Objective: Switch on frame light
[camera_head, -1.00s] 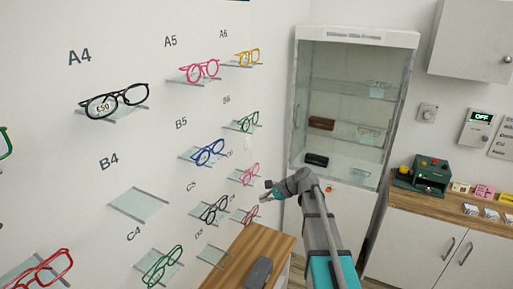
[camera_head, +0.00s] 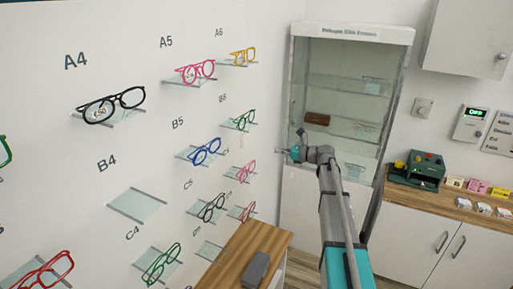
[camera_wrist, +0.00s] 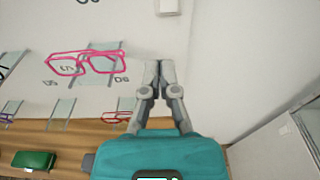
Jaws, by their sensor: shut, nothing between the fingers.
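My gripper (camera_head: 280,150) is shut and empty, in front of the glass cabinet's left side and near the wall of glasses. In the wrist view its fingertips (camera_wrist: 159,66) meet, pointing up the white wall beside pink glasses (camera_wrist: 86,62). A small white box (camera_wrist: 168,6), possibly a switch, is cut off at the top of that view, ahead of the fingertips and apart from them. In the head view, a square wall control with a knob (camera_head: 422,107) is right of the cabinet. A white panel (camera_head: 472,123) beside it has a green display reading OFF. I see no label for the frame light.
Glasses sit on small shelves along the left wall, including pink A5 glasses (camera_head: 196,72). The glass cabinet (camera_head: 352,32) stands at the back. A wooden counter (camera_head: 236,256) with a grey case (camera_head: 257,268) is below. A green machine (camera_head: 426,168) is at right.

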